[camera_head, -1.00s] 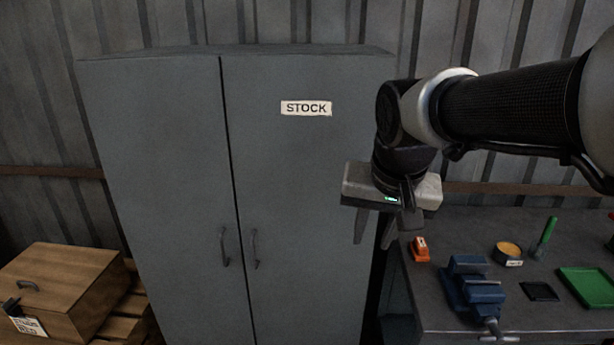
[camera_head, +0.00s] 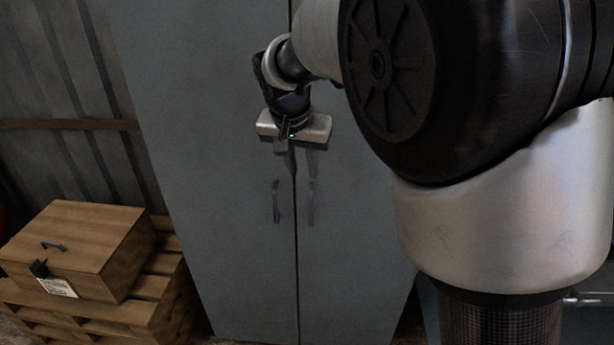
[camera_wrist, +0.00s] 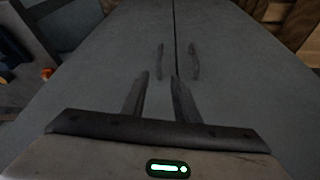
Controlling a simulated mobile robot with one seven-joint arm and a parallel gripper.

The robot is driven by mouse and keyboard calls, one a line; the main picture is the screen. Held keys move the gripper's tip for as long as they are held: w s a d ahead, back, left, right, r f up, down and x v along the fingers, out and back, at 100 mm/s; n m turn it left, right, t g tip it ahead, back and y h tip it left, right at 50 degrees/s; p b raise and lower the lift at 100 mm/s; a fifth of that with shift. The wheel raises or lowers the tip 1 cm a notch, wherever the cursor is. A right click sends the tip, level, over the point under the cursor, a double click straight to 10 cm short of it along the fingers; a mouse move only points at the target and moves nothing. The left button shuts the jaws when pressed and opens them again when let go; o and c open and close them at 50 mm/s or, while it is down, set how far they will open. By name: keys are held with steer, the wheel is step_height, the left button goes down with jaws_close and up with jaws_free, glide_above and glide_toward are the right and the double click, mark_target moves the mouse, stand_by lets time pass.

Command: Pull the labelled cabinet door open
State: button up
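The grey cabinet has two shut doors. The right, labelled door (camera_head: 355,240) fills the left part of the wrist view (camera_wrist: 95,70), which shows the scene turned around. Its STOCK label is hidden behind my arm now. Its dark upright handle (camera_head: 311,203) is right of the seam and also shows in the wrist view (camera_wrist: 160,60). The left door's handle (camera_head: 276,200) stands beside it across the seam. My gripper (camera_head: 297,155) is above the handles in the head view. Its two fingers (camera_wrist: 160,77) are apart with nothing between them, short of the handles.
A wooden box (camera_head: 80,245) with a small handle and a tag sits on a wooden pallet (camera_head: 160,300) left of the cabinet. My arm covers the right side of the head view, hiding most of the bench. An orange item (camera_wrist: 47,73) shows in the wrist view.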

mark_target(310, 201)
steer(key=b+x, duration=0.1)
steer(key=x, duration=1.6)
steer(key=shift+d+f, duration=0.1)
steer(key=shift+f, duration=0.05)
jaws_close()
